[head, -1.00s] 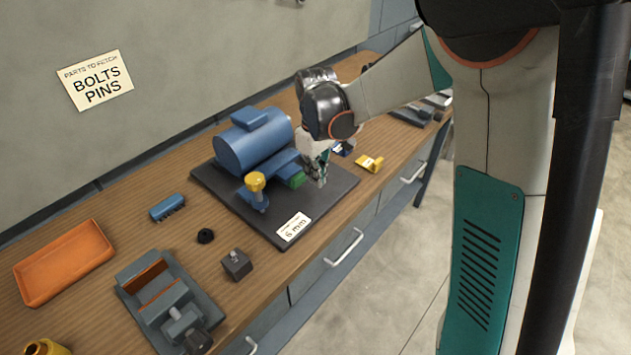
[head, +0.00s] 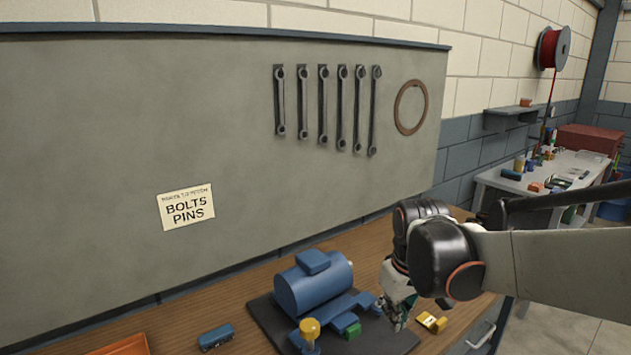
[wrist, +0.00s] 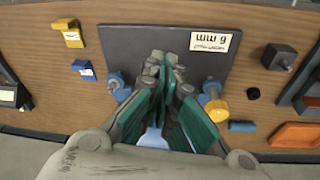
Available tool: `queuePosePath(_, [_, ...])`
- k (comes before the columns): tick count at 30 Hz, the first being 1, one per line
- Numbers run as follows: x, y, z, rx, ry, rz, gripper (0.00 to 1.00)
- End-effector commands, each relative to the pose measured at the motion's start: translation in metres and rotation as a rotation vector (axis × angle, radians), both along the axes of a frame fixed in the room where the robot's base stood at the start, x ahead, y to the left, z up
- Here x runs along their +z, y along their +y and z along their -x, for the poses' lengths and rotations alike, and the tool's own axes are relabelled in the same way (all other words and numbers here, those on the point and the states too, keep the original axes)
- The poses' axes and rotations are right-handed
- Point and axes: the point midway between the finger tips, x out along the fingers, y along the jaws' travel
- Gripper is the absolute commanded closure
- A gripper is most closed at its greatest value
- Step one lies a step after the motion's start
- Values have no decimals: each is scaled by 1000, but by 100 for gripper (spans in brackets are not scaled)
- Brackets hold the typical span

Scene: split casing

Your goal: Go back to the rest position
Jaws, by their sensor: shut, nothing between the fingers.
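The blue cylindrical casing (head: 315,285) sits on a dark base plate (head: 265,318) on the wooden bench. A green piece (head: 352,331) and a yellow-topped part (head: 310,328) are beside it. My gripper (head: 398,318) is over the right part of the plate, right of the green piece. In the wrist view my gripper (wrist: 164,62) points at the plate (wrist: 120,42), its fingers together with nothing seen between them. The fingers hide much of the casing there. Whether the fingertips touch the plate is unclear.
A yellow block (head: 431,322) and a blue block (wrist: 83,70) lie beside the plate. A blue part (head: 216,337) and an orange tray (head: 122,346) are at the left. A grey wall panel (head: 120,130) with hanging wrenches stands behind the bench.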

Motion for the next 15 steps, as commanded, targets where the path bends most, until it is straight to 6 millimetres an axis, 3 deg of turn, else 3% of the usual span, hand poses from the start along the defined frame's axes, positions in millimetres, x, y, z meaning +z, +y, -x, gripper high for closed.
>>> queuePosePath(6, [26,-12,46,-100,-108,-27,100])
queuePosePath(15, [41,-25,105,-234,-257,-76,100])
